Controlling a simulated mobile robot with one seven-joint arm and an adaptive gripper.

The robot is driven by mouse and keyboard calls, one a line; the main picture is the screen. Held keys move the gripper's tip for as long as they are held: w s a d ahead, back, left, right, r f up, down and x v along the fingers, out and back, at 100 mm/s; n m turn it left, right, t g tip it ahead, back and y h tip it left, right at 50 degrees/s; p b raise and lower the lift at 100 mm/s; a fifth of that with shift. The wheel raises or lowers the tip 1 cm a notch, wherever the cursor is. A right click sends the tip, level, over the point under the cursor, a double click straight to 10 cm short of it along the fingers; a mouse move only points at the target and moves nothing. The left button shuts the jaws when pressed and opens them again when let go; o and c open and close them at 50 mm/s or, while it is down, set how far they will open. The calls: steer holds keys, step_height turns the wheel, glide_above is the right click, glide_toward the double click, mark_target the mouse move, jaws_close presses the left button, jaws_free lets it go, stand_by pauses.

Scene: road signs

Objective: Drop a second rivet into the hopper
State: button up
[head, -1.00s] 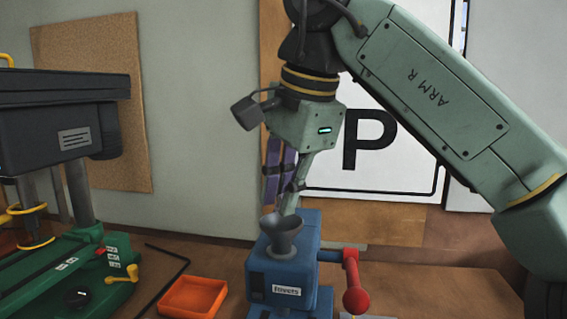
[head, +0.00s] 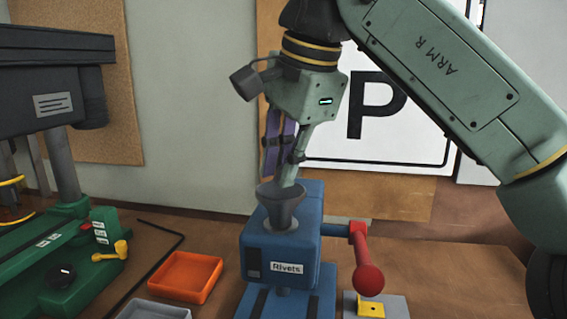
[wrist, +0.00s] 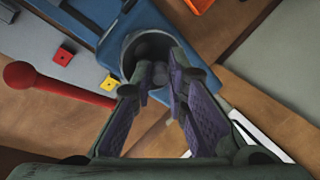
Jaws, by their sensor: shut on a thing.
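The hopper (head: 281,212) is a dark grey funnel on top of a blue machine (head: 268,247) labelled "Rivets". My gripper (head: 286,178) points down right at the hopper's mouth, at its back side in the head view. In the wrist view my fingertips (wrist: 159,78) are shut on a small dark grey piece, the rivet (wrist: 158,72), over the hopper's opening (wrist: 130,48). The rivet is hidden in the head view. The inside of the hopper is dark, and I cannot tell what lies in it.
A red-knobbed lever (head: 368,278) sticks out right of the machine, above a grey plate with a yellow block (head: 370,307). An orange tray (head: 186,276) and a grey tray (head: 153,311) stand left. A green-based press (head: 70,250) is farther left. A P sign (head: 385,130) stands behind.

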stand_by(0.4)
steer(key=o, duration=0.8)
steer(key=shift+o, duration=0.2)
